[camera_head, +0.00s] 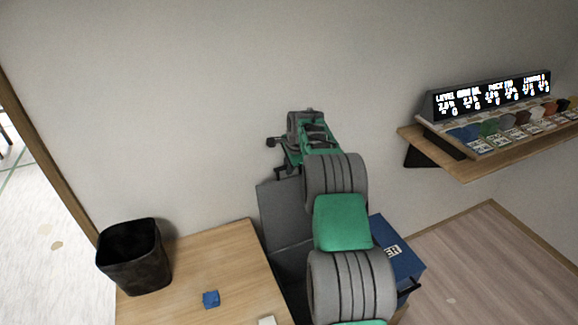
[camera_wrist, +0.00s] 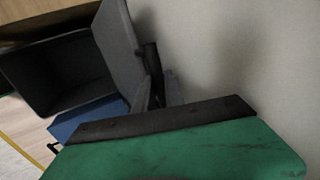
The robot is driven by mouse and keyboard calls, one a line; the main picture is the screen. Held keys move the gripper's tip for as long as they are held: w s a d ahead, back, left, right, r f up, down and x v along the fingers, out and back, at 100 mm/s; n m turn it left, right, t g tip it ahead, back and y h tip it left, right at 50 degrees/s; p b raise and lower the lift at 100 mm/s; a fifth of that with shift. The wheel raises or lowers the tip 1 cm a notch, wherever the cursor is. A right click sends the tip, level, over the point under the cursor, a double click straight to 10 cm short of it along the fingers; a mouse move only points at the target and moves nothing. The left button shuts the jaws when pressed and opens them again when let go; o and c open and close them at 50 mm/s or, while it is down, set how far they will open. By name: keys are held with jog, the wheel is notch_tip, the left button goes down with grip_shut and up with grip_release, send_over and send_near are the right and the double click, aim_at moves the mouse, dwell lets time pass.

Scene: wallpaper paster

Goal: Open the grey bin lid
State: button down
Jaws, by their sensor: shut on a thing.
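The grey bin lid (camera_head: 279,212) stands raised, close to upright, near the wall in the head view. It also shows in the wrist view (camera_wrist: 116,38). The grey bin (camera_wrist: 25,82) is open below the lid, with a dark interior. My gripper (camera_wrist: 157,85) is at the lid's edge, shut on the lid's dark handle, which shows between the fingers. In the head view my gripper (camera_head: 280,146) is above the lid, and my arm hides much of the bin.
A blue box (camera_head: 397,254) stands right of the bin. A wall shelf (camera_head: 480,160) with a lit display is at the right. The wall is close behind my gripper.

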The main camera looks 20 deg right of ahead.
jog(key=shift+a, duration=0.15)
jog(key=c, duration=1.6)
grip_release()
jog(key=shift+a, duration=0.15)
jog(key=shift+o, duration=1)
jog(key=shift+s+d, duration=0.1)
jog(key=shift+d, duration=0.2)
jog(key=b+v, duration=0.2)
jog(key=v, duration=0.5)
jog(key=shift+s+r, duration=0.2)
jog(key=shift+r, duration=0.15)
